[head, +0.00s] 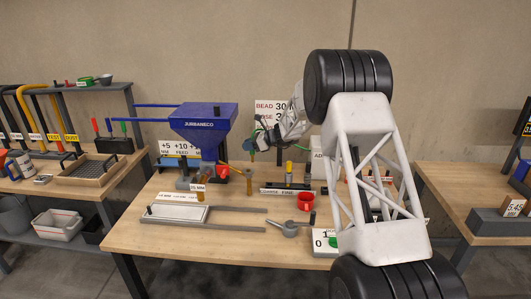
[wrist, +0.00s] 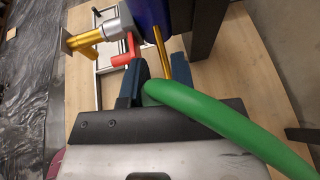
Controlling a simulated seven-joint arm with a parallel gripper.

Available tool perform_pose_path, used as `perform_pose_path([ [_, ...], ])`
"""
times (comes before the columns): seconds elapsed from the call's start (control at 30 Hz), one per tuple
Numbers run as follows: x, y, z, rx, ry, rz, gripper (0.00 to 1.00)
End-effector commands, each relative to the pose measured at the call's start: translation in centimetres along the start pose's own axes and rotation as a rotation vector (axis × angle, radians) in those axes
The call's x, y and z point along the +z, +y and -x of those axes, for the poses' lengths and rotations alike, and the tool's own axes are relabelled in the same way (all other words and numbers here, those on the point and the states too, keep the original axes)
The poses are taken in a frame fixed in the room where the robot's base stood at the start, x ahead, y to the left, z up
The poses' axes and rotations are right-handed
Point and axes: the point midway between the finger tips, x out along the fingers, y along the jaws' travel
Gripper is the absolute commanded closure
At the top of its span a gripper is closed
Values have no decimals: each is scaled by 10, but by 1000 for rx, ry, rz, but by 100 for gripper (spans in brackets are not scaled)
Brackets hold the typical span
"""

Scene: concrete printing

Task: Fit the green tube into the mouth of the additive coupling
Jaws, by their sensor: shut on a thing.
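My gripper (wrist: 158,84) is shut on the green tube (wrist: 225,122) in the wrist view. The tube's rounded end lies between the dark blue fingers, and the rest curves off to the lower right. In the head view my gripper (head: 262,140) is above the table, right of the blue hopper, with a bit of green at it. Ahead of the fingers in the wrist view is a grey fitting (wrist: 113,28) with a red elbow (wrist: 125,54) and a yellow pipe (wrist: 86,39). This may be the additive coupling; its mouth is not clear. The tube is apart from it.
The blue hopper (head: 204,122) stands close to my gripper. A thin yellow rod (wrist: 160,52) passes just beyond the fingers. On the table (head: 140,235) are a red cup (head: 305,201), a grey slab (head: 175,213) and label blocks. The table's front left is mostly clear.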

Motion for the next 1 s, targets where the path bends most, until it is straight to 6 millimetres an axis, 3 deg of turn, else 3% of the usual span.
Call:
perform_pose_path([
  [0.27, 14, 2, -16, 24, 4, 8, 100],
  [0.77, 14, 2, -16, 23, 4, 9, 100],
  [1.0, 4, 2, -20, 23, 5, 8, 100],
])
